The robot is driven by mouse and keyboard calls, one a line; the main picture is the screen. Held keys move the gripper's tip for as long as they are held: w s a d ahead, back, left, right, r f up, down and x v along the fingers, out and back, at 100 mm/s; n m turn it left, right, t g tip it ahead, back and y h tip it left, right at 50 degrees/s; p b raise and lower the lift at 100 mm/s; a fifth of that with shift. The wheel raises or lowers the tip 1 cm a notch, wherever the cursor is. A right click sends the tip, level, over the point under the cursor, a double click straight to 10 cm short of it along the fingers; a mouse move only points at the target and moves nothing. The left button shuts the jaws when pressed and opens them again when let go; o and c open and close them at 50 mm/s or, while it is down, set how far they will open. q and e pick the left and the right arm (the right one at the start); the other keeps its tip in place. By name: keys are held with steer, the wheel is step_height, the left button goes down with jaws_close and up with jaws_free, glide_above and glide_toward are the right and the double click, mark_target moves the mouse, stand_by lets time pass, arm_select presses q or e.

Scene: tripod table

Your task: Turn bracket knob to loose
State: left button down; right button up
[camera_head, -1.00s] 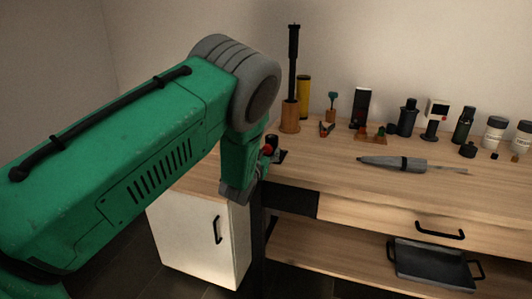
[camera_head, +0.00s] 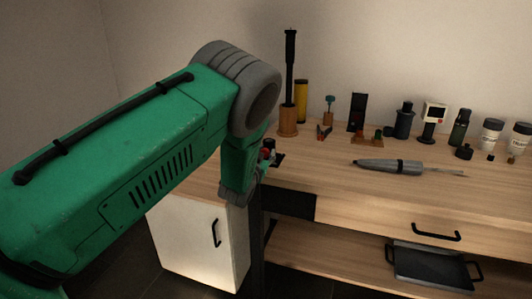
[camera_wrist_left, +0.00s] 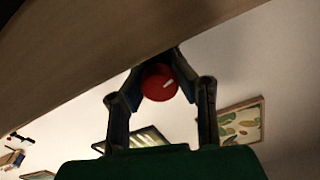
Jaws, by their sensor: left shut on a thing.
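In the head view my left gripper (camera_head: 256,172) is at the table's left end, mostly hidden by my own green arm. A small red and black part (camera_head: 267,153) shows just behind it; the bracket itself is largely covered. My right gripper is in neither view.
The wooden tabletop (camera_head: 320,185) holds a grey pointed tool (camera_head: 390,166) in the middle. Several bottles and small devices stand along the back, with a tall black rod (camera_head: 290,70) at the left. A dark tray (camera_head: 430,266) lies on the lower shelf. The front tabletop is mostly clear.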

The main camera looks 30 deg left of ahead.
arm_select(q)
steer(key=shift+s+f, duration=0.15)
steer(key=shift+f, duration=0.3)
steer(key=c, duration=1.2)
jaws_free()
steer(key=shift+r, duration=0.15)
steer(key=v, duration=1.1)
steer(key=shift+s, duration=0.35)
